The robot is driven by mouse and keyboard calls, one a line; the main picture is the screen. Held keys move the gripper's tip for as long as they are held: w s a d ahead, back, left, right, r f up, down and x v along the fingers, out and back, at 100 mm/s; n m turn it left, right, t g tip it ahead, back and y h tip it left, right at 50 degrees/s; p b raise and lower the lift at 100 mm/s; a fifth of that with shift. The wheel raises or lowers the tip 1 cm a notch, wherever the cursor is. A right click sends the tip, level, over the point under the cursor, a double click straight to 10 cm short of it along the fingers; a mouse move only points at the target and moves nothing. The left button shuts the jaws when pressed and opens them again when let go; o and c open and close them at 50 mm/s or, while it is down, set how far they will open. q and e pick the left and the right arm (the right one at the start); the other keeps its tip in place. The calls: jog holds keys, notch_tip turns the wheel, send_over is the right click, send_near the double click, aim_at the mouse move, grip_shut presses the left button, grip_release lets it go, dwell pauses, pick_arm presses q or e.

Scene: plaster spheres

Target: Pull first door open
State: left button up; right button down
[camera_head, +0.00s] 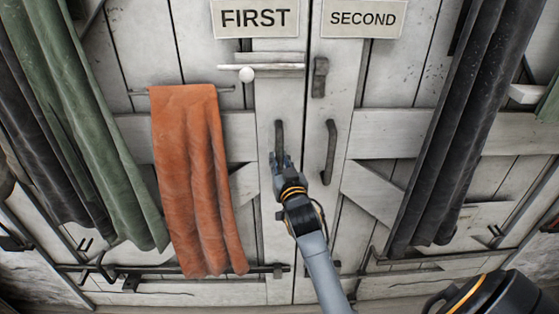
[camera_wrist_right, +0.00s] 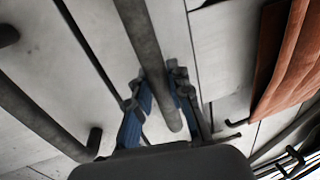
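The first door (camera_head: 190,60) is white wood, under a sign reading FIRST (camera_head: 254,18). It looks shut. Its dark vertical handle (camera_head: 279,137) is near the middle seam and also crosses the right wrist view (camera_wrist_right: 148,45). My right gripper (camera_head: 280,161) is at the handle's lower end. In the right wrist view its two blue-padded fingers (camera_wrist_right: 162,95) stand on either side of the handle, close to it. A small gap seems to show at the left finger, so the gripper looks open around the handle. My left gripper is not in view.
The second door's handle (camera_head: 329,152) is just right, under a SECOND sign (camera_head: 362,18). An orange cloth (camera_head: 195,180) hangs on the first door. Dark drapes (camera_head: 455,130) and green drapes (camera_head: 85,130) hang either side.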

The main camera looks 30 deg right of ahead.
jog(key=shift+w+d, duration=0.1)
jog(key=shift+w, duration=0.45)
jog(key=w+d+n+y+b, duration=0.1)
jog(key=w+d+y+b, duration=0.1)
jog(key=w+d, duration=0.4)
jog(key=shift+w+t, duration=0.3)
jog(key=shift+w, duration=0.9)
jog(key=c, duration=1.5)
grip_release()
jog(key=o, duration=0.3)
jog(key=shift+w+d+f, duration=0.1)
jog(key=shift+d, duration=0.2)
